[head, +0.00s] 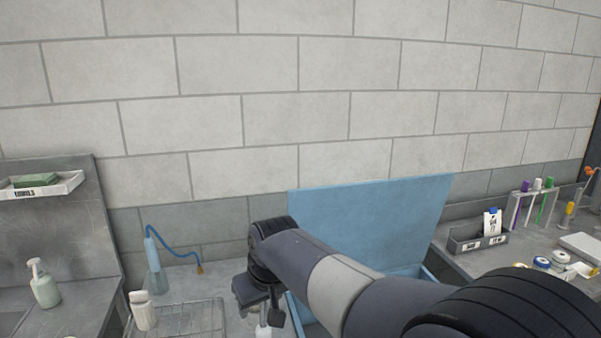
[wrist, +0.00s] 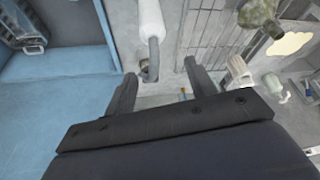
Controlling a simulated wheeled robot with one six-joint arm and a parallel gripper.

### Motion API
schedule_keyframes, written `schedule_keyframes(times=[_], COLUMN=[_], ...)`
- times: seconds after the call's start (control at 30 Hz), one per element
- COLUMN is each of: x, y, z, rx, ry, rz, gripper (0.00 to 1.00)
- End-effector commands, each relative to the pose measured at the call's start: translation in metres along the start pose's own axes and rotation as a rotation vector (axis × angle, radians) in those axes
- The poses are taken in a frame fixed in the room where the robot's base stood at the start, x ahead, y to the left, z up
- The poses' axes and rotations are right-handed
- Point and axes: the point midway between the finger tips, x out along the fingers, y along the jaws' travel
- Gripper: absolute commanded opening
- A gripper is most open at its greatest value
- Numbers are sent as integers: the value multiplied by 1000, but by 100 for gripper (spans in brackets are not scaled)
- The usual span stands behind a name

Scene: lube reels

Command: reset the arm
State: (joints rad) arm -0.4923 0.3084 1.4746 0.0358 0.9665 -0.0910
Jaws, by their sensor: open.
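My arm reaches from the lower right of the head view to the middle. My gripper (head: 262,302) hangs down there, left of an open blue box (head: 372,222). In the wrist view my gripper (wrist: 160,70) has its two dark fingers spread apart, with nothing clasped between them. A white bottle-like thing with a grey curved neck (wrist: 152,28) lies in view just beyond the fingertips, apart from them as far as I can tell. A small white piece also shows just below the gripper in the head view (head: 263,332). My arm hides part of the box.
A flask with a blue hose (head: 155,268), a white bottle (head: 143,311) and a wire rack (head: 190,320) stand left of my gripper. A soap bottle (head: 44,287) is farther left. A grey tray (head: 477,240) and tube rack (head: 530,207) are at right. Space above the bench is clear.

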Motion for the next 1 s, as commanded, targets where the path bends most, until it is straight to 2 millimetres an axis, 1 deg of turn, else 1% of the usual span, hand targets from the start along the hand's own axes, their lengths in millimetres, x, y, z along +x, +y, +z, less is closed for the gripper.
schedule_keyframes(times=[0.03,0.1,0.4,0.53,0.63,0.73,1.0], x=[1,1,-2,-3,-3,-3,-4], y=[13,27,84,104,116,122,126], z=[2,4,9,11,12,13,13], rx=[6,7,6,6,4,2,0], ry=[-1,-1,0,0,-2,-1,-1], rz=[2,3,3,2,1,0,0], gripper=[53,53,53,53,53,53,53])
